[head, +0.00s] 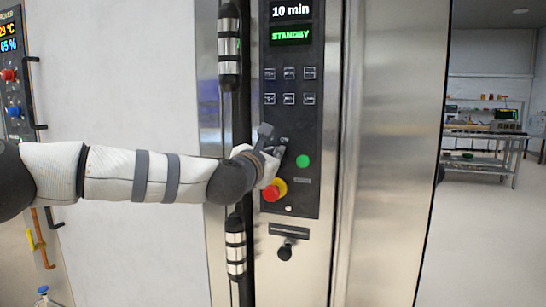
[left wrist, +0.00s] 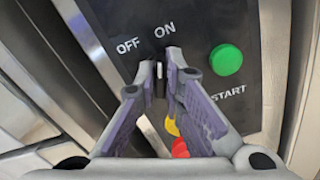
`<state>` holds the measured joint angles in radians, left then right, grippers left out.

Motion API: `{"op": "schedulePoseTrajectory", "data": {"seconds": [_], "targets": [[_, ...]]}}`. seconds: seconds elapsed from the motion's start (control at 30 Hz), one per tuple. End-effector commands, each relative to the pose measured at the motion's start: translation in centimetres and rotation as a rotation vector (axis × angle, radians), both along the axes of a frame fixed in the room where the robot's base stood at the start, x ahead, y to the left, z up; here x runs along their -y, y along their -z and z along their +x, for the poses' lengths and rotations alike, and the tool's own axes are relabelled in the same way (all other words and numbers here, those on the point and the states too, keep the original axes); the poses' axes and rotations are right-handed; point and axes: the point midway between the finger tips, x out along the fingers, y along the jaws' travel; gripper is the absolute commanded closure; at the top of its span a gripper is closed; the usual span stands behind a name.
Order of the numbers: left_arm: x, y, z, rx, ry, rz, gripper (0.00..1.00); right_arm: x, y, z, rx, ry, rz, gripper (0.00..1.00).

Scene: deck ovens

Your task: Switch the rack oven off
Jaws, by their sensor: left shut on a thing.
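The rack oven's dark control panel (head: 310,118) is upright in the middle of the head view. Its display (head: 291,36) reads "10 min" and a green "STANDBY". My left gripper (head: 275,153) is at the panel, left of the green start button (head: 302,161) and above the red emergency knob (head: 274,190). In the left wrist view its fingers (left wrist: 160,85) are shut on a small switch knob (left wrist: 159,71) just below the "OFF" and "ON" labels. A light mark on the knob shows between the fingertips, below "ON". The fingers hide most of the knob. My right gripper is out of view.
Several small buttons (head: 290,86) sit above the switch. A tall dark door handle with metal bands (head: 235,245) runs just left of the panel. The green start button (left wrist: 226,60) is close to the right finger. Open floor lies at the right.

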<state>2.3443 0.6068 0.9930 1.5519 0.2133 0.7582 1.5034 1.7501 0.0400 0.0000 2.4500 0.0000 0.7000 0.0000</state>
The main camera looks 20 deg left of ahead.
Motion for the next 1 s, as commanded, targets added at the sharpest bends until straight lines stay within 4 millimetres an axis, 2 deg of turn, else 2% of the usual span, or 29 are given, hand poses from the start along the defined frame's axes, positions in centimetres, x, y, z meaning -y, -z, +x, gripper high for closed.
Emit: {"op": "schedulePoseTrajectory", "data": {"seconds": [0.07, 0.6, 1.0], "targets": [[-0.1, 0.5, 0.2, -0.007, -0.002, -0.062, 1.0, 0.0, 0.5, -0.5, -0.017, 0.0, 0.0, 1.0], [-0.3, 0.7, 0.2, -0.025, -0.002, -0.563, 1.0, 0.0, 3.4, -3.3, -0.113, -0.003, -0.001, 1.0], [-0.4, 0.5, 0.1, -0.032, -0.003, -0.828, 1.0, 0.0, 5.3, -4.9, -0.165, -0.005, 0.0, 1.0]]}}
